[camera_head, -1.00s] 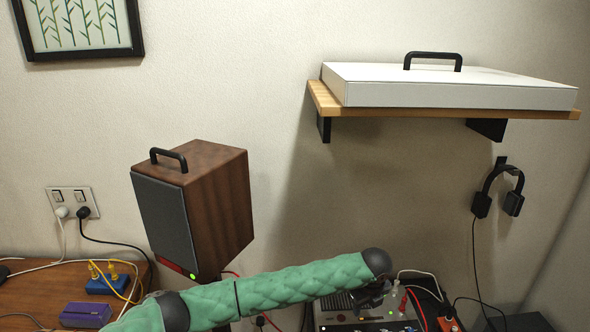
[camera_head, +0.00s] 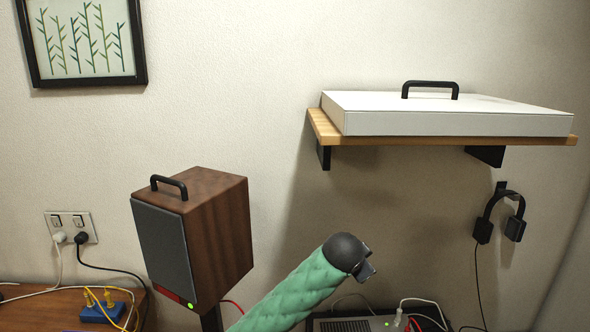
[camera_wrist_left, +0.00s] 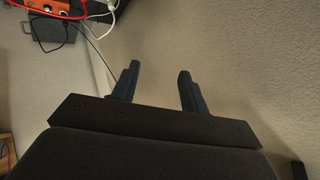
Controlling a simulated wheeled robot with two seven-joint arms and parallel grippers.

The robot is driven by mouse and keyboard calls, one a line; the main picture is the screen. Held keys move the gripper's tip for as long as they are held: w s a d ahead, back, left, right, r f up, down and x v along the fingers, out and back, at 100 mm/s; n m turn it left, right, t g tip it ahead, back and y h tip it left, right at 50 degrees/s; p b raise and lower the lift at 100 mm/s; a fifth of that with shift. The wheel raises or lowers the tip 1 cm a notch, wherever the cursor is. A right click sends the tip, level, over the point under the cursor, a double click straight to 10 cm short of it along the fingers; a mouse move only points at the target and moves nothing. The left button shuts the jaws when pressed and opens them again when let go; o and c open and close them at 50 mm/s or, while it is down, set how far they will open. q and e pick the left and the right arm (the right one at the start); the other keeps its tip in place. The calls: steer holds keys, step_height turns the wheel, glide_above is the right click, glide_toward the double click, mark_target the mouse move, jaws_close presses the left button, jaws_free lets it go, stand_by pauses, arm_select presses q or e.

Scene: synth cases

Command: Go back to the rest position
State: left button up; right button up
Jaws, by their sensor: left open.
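My left arm, in a green quilted sleeve, rises from the bottom of the head view to a black wrist joint. Part of my left gripper (camera_head: 367,266) shows at the end of the arm, in front of the wall and clear of the shelf. In the left wrist view its two dark fingers (camera_wrist_left: 156,92) stand well apart with nothing between them. Beyond them is bare wall. My right gripper is in neither view.
A wooden speaker (camera_head: 215,240) stands left of my arm. A white case (camera_head: 440,117) lies on a wall shelf (camera_head: 400,141); headphones (camera_head: 500,216) hang below right. A grey device (camera_head: 350,325) with cables sits low behind my arm. An orange box (camera_wrist_left: 66,8) shows in the wrist view.

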arm_select(q)
steer(key=s+a+f+n+y, duration=0.1)
steer(key=s+a+f+n, duration=0.25)
steer(key=a+f, duration=0.5)
steer(key=s+a+f+n+g+y, duration=0.1)
steer(key=s+a+f+n, duration=0.2)
steer(key=s+a+f, duration=0.35)
steer(key=s+a+f+n+y, duration=0.1)
steer(key=s+a+f+n, duration=0.2)
steer(key=a+f, duration=0.7)
steer(key=s+a+f+g, duration=0.2)
steer(key=s+f, duration=0.5)
steer(key=s, duration=0.3)
steer(key=s+a+f+n+g, duration=0.1)
steer(key=s+a+f+g, duration=0.1)
steer(key=s+f, duration=0.5)
steer(key=s+a+f+g+y, duration=0.1)
steer(key=s+a+f, duration=0.3)
steer(key=s, duration=1)
step_height(320, 180, down, 3)
steer(key=shift+s+f+g, duration=0.1)
steer(key=shift+s+g, duration=0.05)
steer(key=shift+g, duration=0.45)
steer(key=shift+n, duration=0.25)
